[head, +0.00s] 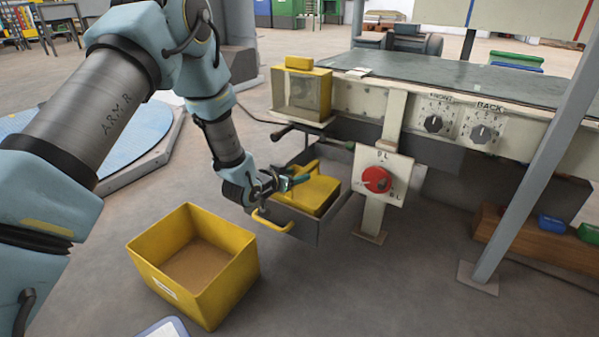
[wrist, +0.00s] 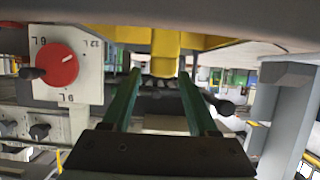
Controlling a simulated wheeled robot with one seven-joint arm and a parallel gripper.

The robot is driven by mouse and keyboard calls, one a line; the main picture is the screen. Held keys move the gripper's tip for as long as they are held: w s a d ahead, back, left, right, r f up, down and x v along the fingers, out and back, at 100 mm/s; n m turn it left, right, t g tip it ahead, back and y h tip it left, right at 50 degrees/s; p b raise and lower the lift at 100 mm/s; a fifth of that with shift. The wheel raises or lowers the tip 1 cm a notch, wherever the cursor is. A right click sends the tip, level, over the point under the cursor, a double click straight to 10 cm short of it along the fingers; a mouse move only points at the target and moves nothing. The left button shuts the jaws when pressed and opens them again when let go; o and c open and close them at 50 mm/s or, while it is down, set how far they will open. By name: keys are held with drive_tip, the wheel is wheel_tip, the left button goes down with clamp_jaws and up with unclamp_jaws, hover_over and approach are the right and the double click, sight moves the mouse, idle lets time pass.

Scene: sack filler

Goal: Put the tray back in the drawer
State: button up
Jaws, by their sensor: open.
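The yellow tray (head: 316,196) sits in or over the open grey drawer (head: 303,229) under the machine; I cannot tell whether it is fully seated. The drawer has a yellow handle (head: 272,224) on its front. My gripper (head: 297,182) is open at the tray's near left side, close to its raised handle (head: 304,168). In the wrist view, a yellow part, apparently of the tray (wrist: 165,50), shows just beyond and between the open green fingers (wrist: 160,76). Contact cannot be told. The arm hides part of the drawer's left side.
A yellow bin (head: 200,295) with brown contents stands on the floor at the front left. A post with a red knob (head: 377,179) stands right of the drawer. A dark lever (head: 295,130) sticks out above it. A grey slanted post (head: 540,150) stands further right.

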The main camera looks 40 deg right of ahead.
drive_tip(key=p+v, duration=0.3)
drive_tip(key=v, duration=0.6)
drive_tip(key=shift+a+r, duration=0.1)
drive_tip(key=w+a+r+n+t+y, duration=0.3)
drive_tip(key=w+a+r+n+y, duration=0.15)
drive_tip(key=w+a, duration=0.75)
drive_tip(key=w+a+r+n+y, duration=0.1)
drive_tip(key=a+r+y, duration=0.1)
drive_tip(key=a, duration=0.6)
drive_tip(key=a+r+n+y, duration=0.2)
drive_tip(key=a+y, duration=0.1)
drive_tip(key=a, duration=0.5)
drive_tip(key=s+a+r+n+g+y, duration=0.1)
drive_tip(key=s+a+r+n+g, duration=0.1)
drive_tip(key=s+a, duration=0.4)
drive_tip(key=s+a+r+n+g+y, duration=0.2)
drive_tip(key=s+a, duration=0.4)
drive_tip(key=a, duration=0.7)
wheel_tip(320, 180, up, 2)
drive_tip(key=shift+s+a+r+n+g, duration=0.1)
drive_tip(key=shift+s+a+n+g, duration=0.25)
drive_tip(key=shift+n, duration=0.8)
